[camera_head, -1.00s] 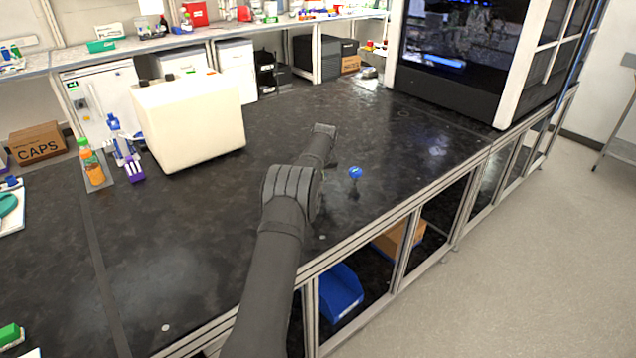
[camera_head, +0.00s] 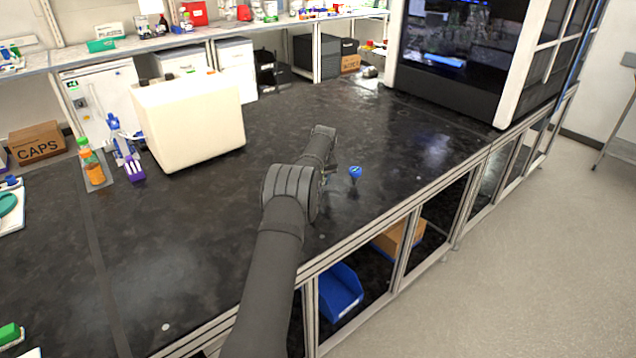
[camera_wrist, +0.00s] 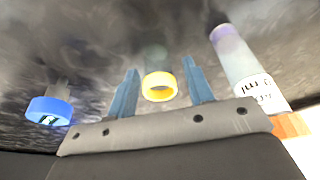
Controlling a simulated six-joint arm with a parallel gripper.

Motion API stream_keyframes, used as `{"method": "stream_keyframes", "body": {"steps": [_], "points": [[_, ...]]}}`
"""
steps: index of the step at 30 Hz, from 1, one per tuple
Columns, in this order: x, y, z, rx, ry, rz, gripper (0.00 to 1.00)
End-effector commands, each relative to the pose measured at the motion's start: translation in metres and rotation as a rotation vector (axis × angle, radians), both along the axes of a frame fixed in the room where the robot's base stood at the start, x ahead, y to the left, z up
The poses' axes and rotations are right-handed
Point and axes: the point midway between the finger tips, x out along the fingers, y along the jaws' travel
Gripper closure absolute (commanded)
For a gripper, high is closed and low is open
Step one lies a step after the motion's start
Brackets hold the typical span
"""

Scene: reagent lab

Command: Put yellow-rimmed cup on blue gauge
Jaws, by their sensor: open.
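The yellow-rimmed cup (camera_wrist: 160,87) shows in the wrist view between the two blue fingers of my gripper (camera_wrist: 160,65). The fingers are open, with a visible gap on each side of the rim. The cup's body behind the rim is faint, and the cup is hidden behind my arm in the head view. The blue gauge (camera_wrist: 49,111) is at the left of the wrist view, outside the fingers. In the head view the blue gauge (camera_head: 355,172) stands on the black bench just right of my gripper.
A tube with a purple end and white label (camera_wrist: 242,65) is right of the fingers in the wrist view. A large cream box (camera_head: 190,120) stands on the bench to the left. The bench's front edge is close. Bench around the gauge is clear.

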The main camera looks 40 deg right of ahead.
Motion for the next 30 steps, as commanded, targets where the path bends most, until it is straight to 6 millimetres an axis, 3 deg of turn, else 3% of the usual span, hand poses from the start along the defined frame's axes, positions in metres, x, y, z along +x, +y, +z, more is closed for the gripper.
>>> {"method": "stream_keyframes", "body": {"steps": [15, 21, 30], "points": [[-0.026, 0.01, 0.092, -0.002, -0.001, 0.0, 0.53], [-0.031, 0.013, 0.108, 0.0, 0.0, 0.0, 0.49], [-0.031, 0.013, 0.11, 0.0, 0.0, 0.0, 0.49]]}}
